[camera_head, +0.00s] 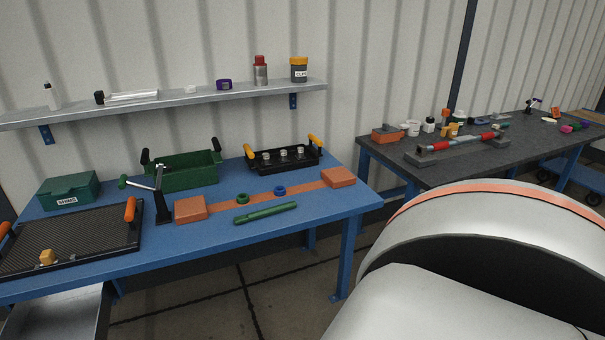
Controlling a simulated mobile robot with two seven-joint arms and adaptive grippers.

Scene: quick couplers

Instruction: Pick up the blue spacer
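The blue spacer (279,191) is a small blue ring on the orange strip (262,196) that lies across the blue table. A green ring (242,198) sits to its left on or at the same strip. A green rod (265,213) lies just in front of them. Neither of my grippers shows in the head view. A large white and orange rounded part, which looks like my own arm, fills the lower right.
Orange blocks (190,209) and (338,177) stand at the strip's ends. Behind are a green crate (183,184) and a black tray (257,166). A dark mesh tray (80,228) and a green box (68,191) are at left. A grey table (400,168) stands at right.

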